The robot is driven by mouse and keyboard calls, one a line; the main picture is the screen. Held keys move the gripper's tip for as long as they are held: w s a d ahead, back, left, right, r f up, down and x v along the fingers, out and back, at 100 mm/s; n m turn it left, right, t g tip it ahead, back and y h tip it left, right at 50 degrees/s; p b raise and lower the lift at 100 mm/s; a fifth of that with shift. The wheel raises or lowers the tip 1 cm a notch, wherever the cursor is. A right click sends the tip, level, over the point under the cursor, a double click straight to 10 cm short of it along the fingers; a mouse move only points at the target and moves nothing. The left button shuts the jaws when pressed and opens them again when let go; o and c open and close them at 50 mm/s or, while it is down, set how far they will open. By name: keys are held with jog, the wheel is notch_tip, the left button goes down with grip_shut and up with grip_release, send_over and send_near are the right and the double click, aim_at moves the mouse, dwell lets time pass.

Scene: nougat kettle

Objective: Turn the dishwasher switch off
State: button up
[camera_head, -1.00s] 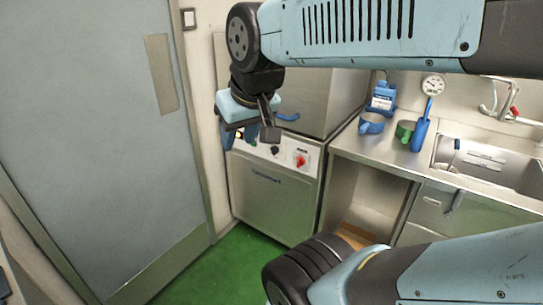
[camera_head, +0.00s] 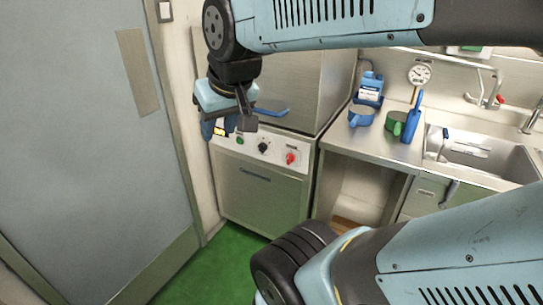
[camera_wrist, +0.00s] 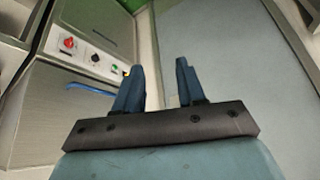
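The dishwasher (camera_head: 262,190) is a steel box with a white control panel along its upper front. The panel carries a red knob (camera_head: 291,158), a black knob (camera_head: 263,147), a green button (camera_head: 240,141) and a small lit display at its left end. I cannot tell which control is the switch. My gripper (camera_head: 219,128) hangs in front of the panel's left end, partly hiding the display. In the wrist view the two blue fingers (camera_wrist: 158,82) stand apart with nothing between them. The red knob (camera_wrist: 69,43) and black knob (camera_wrist: 95,57) appear left of the fingers, apart from them.
A blue handle (camera_head: 271,112) sticks out from the hood above the panel. A grey door (camera_head: 80,140) stands close on the left. A steel counter (camera_head: 350,147) with blue and green jugs and a sink (camera_head: 490,160) lies right. Green floor (camera_head: 215,270) is clear before the dishwasher.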

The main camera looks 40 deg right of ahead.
aim_at(288, 159)
jog(key=w+d+f+m+t, duration=0.1)
jog(key=w+d+f+m, duration=0.15)
jog(key=w+f, duration=0.6)
jog(key=w+d+f+m+t, duration=0.1)
jog(key=w+f+m, duration=0.25)
jog(key=w, duration=1.05)
jog(key=w+d+f+m+h, duration=0.55)
jog(key=d+f, duration=0.25)
jog(key=f, duration=0.4)
jog(key=s+d+f+m+g+h, duration=0.1)
jog(key=s+d+f+h, duration=0.3)
jog(key=d+f+h, duration=0.3)
jog(key=s+d+f+m+h, duration=0.1)
jog(key=s+d+f+h, duration=0.35)
jog(key=d+f, duration=0.45)
jog(key=x, duration=0.9)
jog(key=r+x, duration=0.1)
jog(key=x, duration=0.3)
jog(key=shift+w+d, duration=0.1)
jog(key=shift+d, duration=0.25)
